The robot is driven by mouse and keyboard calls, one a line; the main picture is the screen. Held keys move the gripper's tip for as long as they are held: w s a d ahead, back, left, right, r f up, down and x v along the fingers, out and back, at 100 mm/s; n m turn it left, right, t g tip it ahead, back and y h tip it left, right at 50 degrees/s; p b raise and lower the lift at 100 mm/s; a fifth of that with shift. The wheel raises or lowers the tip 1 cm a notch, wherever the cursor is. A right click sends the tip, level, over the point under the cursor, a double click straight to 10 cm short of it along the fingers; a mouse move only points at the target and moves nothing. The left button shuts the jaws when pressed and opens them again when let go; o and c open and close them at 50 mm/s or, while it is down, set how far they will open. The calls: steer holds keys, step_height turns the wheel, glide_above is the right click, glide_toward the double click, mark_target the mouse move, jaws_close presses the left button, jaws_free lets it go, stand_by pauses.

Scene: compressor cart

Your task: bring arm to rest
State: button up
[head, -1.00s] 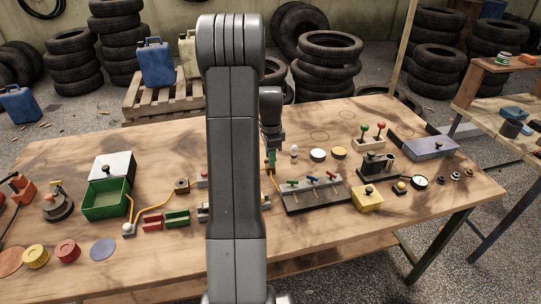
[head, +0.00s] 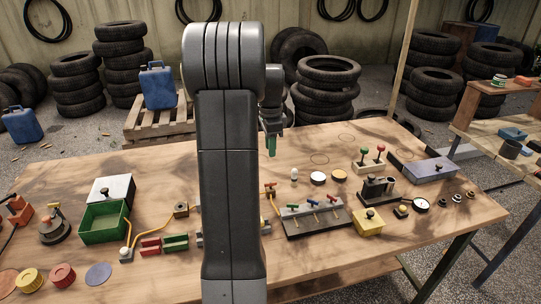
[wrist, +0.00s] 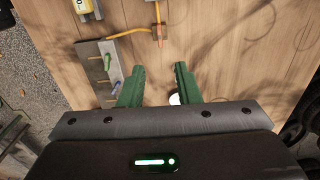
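My gripper (head: 270,147) hangs in the air above the back part of the wooden workbench (head: 350,235), to the right of my upright arm. In the wrist view its two green fingers (wrist: 160,69) stand apart with only bare wood visible between the tips, so it is open and empty. Below and in front of it is a dark block with several coloured levers (head: 315,219), which also shows at the left of the wrist view (wrist: 104,68). A yellow hose ends near it at a red-handled valve (head: 270,187). My arm hides the middle of the bench.
A green box (head: 104,222), a red block (head: 150,246) and coloured discs lie on the left. A yellow box (head: 369,223), a gauge (head: 421,205) and a grey case (head: 430,170) are on the right. Tyre stacks (head: 328,90) stand behind. The air around my gripper looks clear.

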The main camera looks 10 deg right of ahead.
mark_target(270, 183)
steer(key=shift+r, duration=0.2)
steer(key=shift+f, duration=0.15)
step_height(270, 183, down, 14)
steer(key=shift+r, duration=0.15)
stand_by(0.4)
